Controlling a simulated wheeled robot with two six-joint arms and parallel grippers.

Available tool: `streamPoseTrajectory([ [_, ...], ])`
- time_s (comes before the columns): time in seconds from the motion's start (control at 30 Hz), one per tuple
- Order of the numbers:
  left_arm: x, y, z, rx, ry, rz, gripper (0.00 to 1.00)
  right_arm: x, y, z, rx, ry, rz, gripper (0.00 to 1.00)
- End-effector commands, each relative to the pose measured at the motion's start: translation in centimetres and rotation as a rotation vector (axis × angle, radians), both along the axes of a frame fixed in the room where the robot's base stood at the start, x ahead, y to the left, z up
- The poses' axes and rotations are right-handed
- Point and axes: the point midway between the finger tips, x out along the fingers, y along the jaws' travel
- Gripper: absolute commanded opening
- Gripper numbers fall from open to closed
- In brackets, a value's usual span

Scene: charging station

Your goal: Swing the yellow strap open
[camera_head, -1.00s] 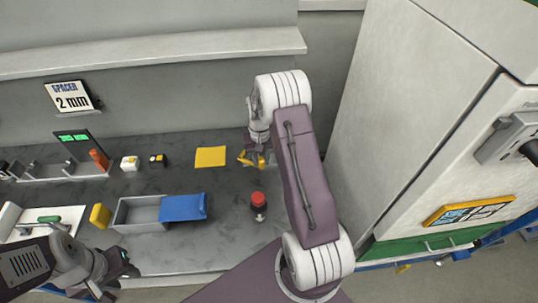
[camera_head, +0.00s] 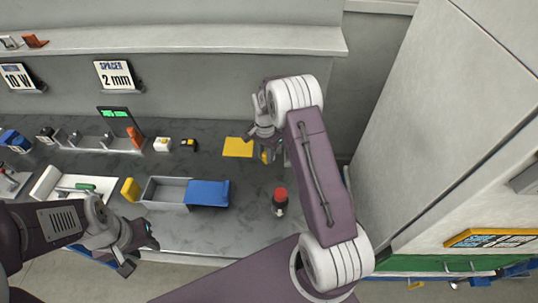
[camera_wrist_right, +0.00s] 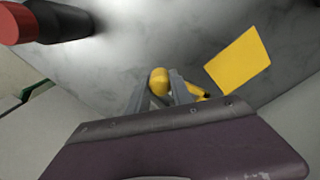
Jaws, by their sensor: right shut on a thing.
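My right gripper (camera_head: 266,155) is low over the right part of the dark worktop. In the right wrist view the right gripper (camera_wrist_right: 160,86) is shut on a small rounded yellow piece (camera_wrist_right: 158,81), which may be the yellow strap. Another yellow bit with a dark end (camera_wrist_right: 199,92) shows just beside the right finger. In the head view the yellow piece (camera_head: 266,156) is mostly hidden by the gripper. My left gripper (camera_head: 138,254) is at the worktop's front edge at lower left, apart from everything, its fingers spread and empty.
A flat yellow square (camera_head: 238,147) lies just left of my right gripper. A grey bin (camera_head: 165,193) with a blue part (camera_head: 208,193) is further left. A tall grey cabinet (camera_head: 440,130) stands at right.

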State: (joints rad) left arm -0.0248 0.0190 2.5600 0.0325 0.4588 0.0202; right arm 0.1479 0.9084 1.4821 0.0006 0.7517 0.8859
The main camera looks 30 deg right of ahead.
Motion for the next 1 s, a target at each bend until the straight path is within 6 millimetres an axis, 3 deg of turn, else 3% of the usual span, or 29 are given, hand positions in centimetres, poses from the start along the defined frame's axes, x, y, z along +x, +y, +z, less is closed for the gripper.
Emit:
streamPoseTrajectory([
  [0.5, 0.0, 0.0, 0.1, 0.000, 0.000, 0.000, 0.36, 0.3, 0.0, 0.1, -0.002, -0.006, -0.018, 0.00],
  [0.53, 0.0, 0.0, 0.0, 0.000, 0.000, 0.000, 0.36, 0.3, 0.0, 0.1, -0.002, -0.006, -0.018, 0.29],
  [0.6, 0.0, 0.0, 0.1, 0.000, 0.000, 0.000, 0.36, 0.3, 0.0, 0.1, -0.002, -0.005, -0.018, 0.48],
  [0.9, 0.0, 0.0, 0.0, 0.000, 0.000, 0.000, 0.36, 0.2, 0.1, 0.1, -0.001, -0.002, -0.018, 0.48],
  [1.0, 0.0, 0.0, -0.2, 0.000, 0.000, 0.000, 0.36, 0.4, 0.1, 1.1, -0.001, -0.005, -0.018, 0.48],
])
